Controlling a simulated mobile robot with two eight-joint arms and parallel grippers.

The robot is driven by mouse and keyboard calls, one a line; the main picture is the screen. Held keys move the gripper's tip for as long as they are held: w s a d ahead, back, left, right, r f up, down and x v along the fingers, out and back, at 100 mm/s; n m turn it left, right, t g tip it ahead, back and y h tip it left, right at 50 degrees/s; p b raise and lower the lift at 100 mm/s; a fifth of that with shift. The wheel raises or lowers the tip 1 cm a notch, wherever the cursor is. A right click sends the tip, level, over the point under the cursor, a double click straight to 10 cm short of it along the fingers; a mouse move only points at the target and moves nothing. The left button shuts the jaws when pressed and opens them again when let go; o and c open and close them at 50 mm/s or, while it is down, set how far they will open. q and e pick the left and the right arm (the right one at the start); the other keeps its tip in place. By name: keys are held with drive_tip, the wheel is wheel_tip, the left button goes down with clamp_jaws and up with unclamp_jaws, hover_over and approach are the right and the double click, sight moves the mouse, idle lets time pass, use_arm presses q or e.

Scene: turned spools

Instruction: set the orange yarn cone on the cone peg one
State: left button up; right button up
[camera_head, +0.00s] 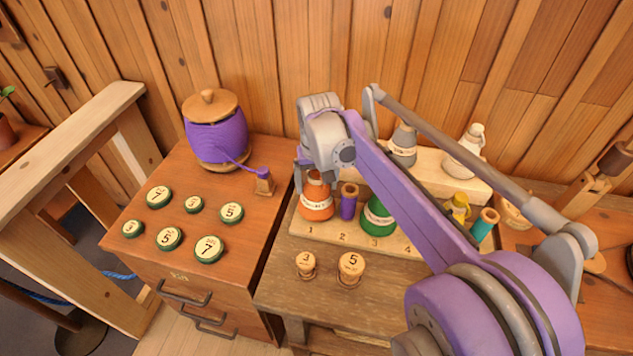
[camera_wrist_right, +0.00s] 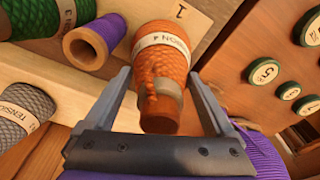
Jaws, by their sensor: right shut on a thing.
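The orange yarn cone (camera_head: 317,209), with a pale paper band, stands upright at the spot marked 1 on the light wooden peg board (camera_head: 345,249). Its top is partly covered by my right gripper (camera_head: 312,176). In the right wrist view, the cone (camera_wrist_right: 165,55) lies between the two grey fingers of my right gripper (camera_wrist_right: 162,100), which is shut on its narrow top end. Peg one is hidden by the cone, and I cannot tell whether the cone's base touches the board. My left gripper is not in view.
A purple spool (camera_head: 348,203) and a green cone (camera_head: 378,217) stand close beside the orange cone. Grey (camera_head: 403,146) and white (camera_head: 466,153) cones stand on the back step. Two numbered wooden pieces (camera_head: 351,267) are in front. A purple yarn pot (camera_head: 216,135) stands left.

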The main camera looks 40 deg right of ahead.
sight(317, 173)
drive_tip(key=shift+f, duration=0.5)
drive_tip(key=o, duration=1.6)
drive_tip(key=shift+c, duration=0.2)
drive_tip(key=shift+r, duration=0.1)
drive_tip(key=r+p, duration=0.2)
drive_tip(key=r, duration=0.1)
drive_tip(key=r+p, duration=0.1)
drive_tip(key=r, duration=0.1)
drive_tip(key=shift+s+a+r+p, duration=0.15)
drive_tip(key=shift+s+p, duration=0.1)
drive_tip(key=shift+p, duration=0.15)
drive_tip(key=shift+s+a+r+p, duration=0.1)
drive_tip(key=shift+s+r+p, duration=0.05)
drive_tip(key=shift+r+p, duration=1.1)
drive_tip(key=shift+s+a+r+p, duration=0.15)
drive_tip(key=shift+r+p, duration=0.7)
drive_tip(key=shift+r, duration=0.65)
drive_tip(key=shift+d, duration=0.1)
